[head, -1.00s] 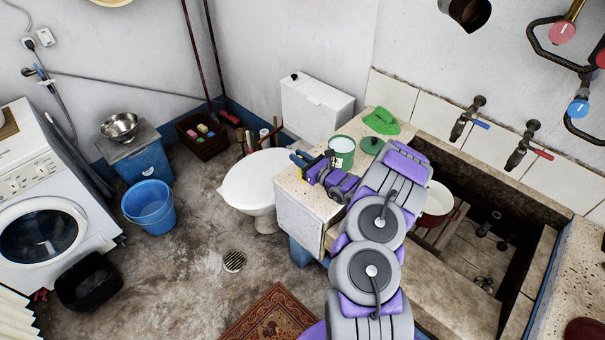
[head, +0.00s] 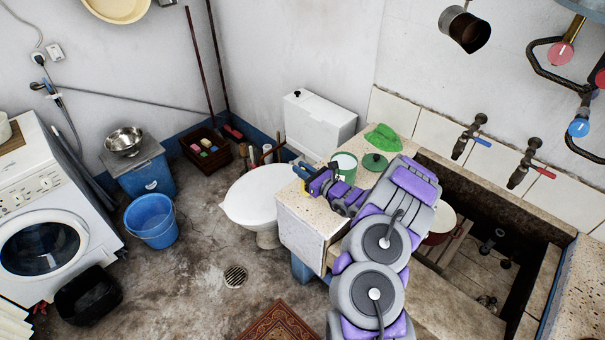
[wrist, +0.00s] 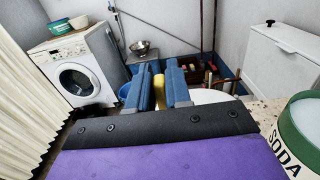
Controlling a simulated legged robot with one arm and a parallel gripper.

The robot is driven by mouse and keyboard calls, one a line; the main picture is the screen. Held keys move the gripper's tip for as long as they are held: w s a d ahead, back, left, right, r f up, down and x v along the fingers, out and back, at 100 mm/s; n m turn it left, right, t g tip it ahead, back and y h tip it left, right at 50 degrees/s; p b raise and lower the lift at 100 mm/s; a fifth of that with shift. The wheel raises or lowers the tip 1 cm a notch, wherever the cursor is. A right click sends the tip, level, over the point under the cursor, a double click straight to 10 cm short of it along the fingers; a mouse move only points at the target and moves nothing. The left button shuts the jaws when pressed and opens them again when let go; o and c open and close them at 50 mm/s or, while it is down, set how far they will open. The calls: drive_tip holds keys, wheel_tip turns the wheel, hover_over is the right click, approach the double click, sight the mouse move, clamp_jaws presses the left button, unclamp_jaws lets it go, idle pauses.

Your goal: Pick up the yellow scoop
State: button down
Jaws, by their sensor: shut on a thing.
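The yellow scoop (wrist: 161,91) shows as a yellow piece between the two blue fingers of my gripper (wrist: 159,84) in the wrist view. The fingers are shut on it from both sides. Most of the scoop is hidden by the fingers and the gripper's body. In the head view my gripper (head: 304,172) is over the left end of the stone counter (head: 302,216), beside the toilet. The scoop is too small there to make out its shape.
A green and white soda tin (wrist: 299,128) stands close to the right of my gripper; it also shows in the head view (head: 345,168). A green lid (head: 375,162) and green cloth-like thing (head: 383,138) lie behind. The white toilet (head: 252,197) is left of the counter. Open floor lies further left.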

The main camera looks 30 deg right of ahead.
drive_tip(key=shift+s+r, duration=0.1)
drive_tip(key=shift+r, duration=0.7)
drive_tip(key=s+d+r+p, duration=0.1)
drive_tip(key=s+p, duration=0.2)
drive_tip(key=s, duration=1.2)
drive_tip(key=shift+s+d, duration=0.2)
drive_tip(key=shift+s, duration=0.2)
